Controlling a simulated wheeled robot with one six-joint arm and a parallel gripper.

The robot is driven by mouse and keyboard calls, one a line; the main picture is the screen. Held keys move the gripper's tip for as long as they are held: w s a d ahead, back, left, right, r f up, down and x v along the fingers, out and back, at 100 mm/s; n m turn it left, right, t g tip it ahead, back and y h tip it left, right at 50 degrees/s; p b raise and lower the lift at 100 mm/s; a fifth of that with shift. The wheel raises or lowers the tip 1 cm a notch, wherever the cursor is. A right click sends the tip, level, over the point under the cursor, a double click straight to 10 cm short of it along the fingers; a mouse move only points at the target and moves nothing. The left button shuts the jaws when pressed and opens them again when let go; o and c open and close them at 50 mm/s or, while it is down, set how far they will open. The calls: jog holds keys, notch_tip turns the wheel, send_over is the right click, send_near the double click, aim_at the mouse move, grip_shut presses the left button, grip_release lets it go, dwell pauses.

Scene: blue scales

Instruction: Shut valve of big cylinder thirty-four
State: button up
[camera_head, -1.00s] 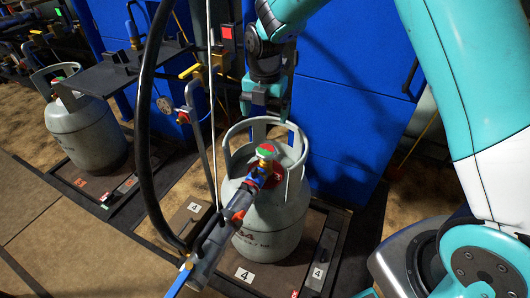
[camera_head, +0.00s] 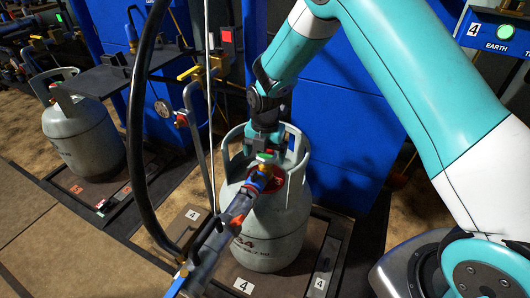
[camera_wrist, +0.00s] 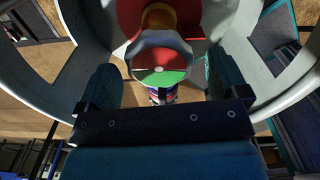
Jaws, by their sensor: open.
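The big grey cylinder (camera_head: 268,235) stands upright on the scale marked 4, with part of its number, ending in 4, showing on its front. Its valve knob, with a red and green top, shows in the wrist view (camera_wrist: 159,62). A filling hose head (camera_head: 240,204) is connected at the valve. My gripper (camera_head: 264,146) is inside the cylinder's collar, just behind and above the knob. In the wrist view its two fingers (camera_wrist: 161,88) are apart, one on each side of the lower knob area.
The cylinder's collar (camera_head: 297,158) surrounds my gripper closely. A black hose (camera_head: 136,130) hangs on the left. A second cylinder (camera_head: 84,140) stands on another scale at left. A blue cabinet (camera_head: 345,130) is behind. A panel reading EARTH (camera_head: 500,40) is at upper right.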

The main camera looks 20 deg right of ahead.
jog(key=c, duration=0.9)
